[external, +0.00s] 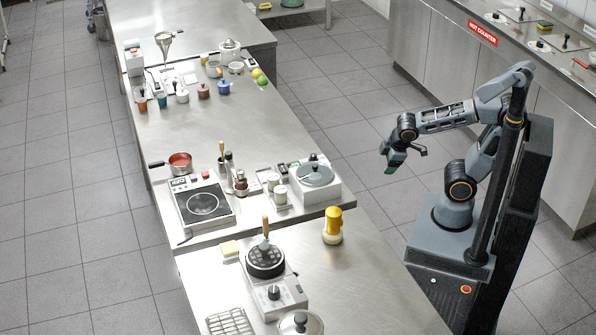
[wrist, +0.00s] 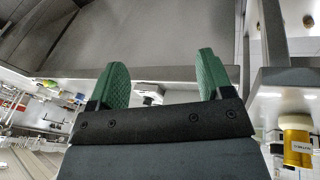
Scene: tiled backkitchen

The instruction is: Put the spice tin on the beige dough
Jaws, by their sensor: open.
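The yellow spice tin (external: 333,219) stands upright near the right edge of the near counter in the external view. The pale beige dough (external: 332,238) shows directly under it, and the tin appears to rest on it. In the wrist view, which is upside down, the yellow tin (wrist: 298,143) with a white label is at the right edge, and the beige dough (wrist: 296,122) borders it. My gripper (external: 406,162) is open and empty, in the air over the aisle, to the right of and apart from the tin. Its green fingers (wrist: 162,66) are spread with nothing between them.
A grey-lidded appliance (external: 315,180) and white canisters stand behind the tin. The counter right of the tin is bare.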

